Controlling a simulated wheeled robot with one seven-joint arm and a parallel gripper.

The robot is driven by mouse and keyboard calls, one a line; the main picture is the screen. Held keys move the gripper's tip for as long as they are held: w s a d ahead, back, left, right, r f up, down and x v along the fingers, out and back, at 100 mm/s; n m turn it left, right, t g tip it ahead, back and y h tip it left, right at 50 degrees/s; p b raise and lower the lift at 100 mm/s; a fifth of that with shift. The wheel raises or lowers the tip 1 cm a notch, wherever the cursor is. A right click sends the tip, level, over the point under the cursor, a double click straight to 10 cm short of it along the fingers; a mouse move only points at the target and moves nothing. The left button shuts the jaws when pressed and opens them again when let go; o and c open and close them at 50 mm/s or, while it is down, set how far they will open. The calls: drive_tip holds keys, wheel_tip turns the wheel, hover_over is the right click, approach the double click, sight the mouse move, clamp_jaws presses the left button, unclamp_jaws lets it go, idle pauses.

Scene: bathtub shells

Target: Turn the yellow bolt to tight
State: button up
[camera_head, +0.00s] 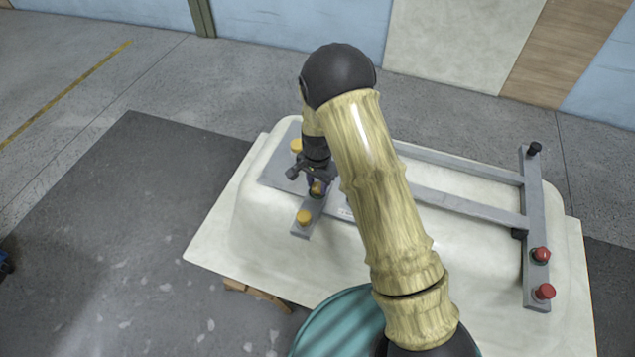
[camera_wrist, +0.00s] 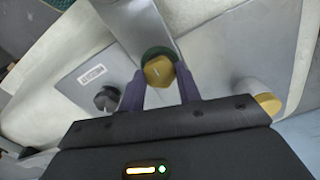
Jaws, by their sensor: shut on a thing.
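A yellow bolt (camera_wrist: 158,71) with a hexagonal head and a dark green collar sits on the grey metal frame (camera_wrist: 148,25). My gripper (camera_wrist: 160,85) is shut on this bolt, with one purple finger on each side of the head. In the head view my gripper (camera_head: 317,184) points down at the bolt, which is mostly hidden by the fingers. A second yellow bolt (camera_head: 304,217) stands nearer on the same bar, and a third yellow bolt (camera_head: 296,145) stands farther back. How tight any bolt is cannot be told.
The frame lies on an upturned cream tub shell (camera_head: 262,220). Red bolts (camera_head: 541,254) and a black bolt (camera_head: 534,149) stand on the right crossbar (camera_head: 533,200). A black knob (camera_wrist: 107,98) is left of the fingers in the wrist view. The floor at left is open.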

sight(317, 186)
drive_tip(key=o, duration=1)
drive_tip(key=shift+c, duration=0.2)
drive_tip(key=shift+r, duration=0.1)
wheel_tip(317, 186, up, 17)
drive_tip(key=b, duration=0.1)
drive_tip(key=shift+b, duration=0.4)
drive_tip(key=shift+r, duration=0.1)
drive_tip(key=s+d+r+n+t, duration=0.1)
drive_tip(key=s+d+n, duration=0.6)
drive_tip(key=s+d, duration=0.8)
drive_tip(key=s+t, duration=0.1)
drive_tip(key=s, duration=0.2)
drive_tip(key=shift+s+r+t, duration=0.3)
drive_tip(key=shift+s, duration=0.1)
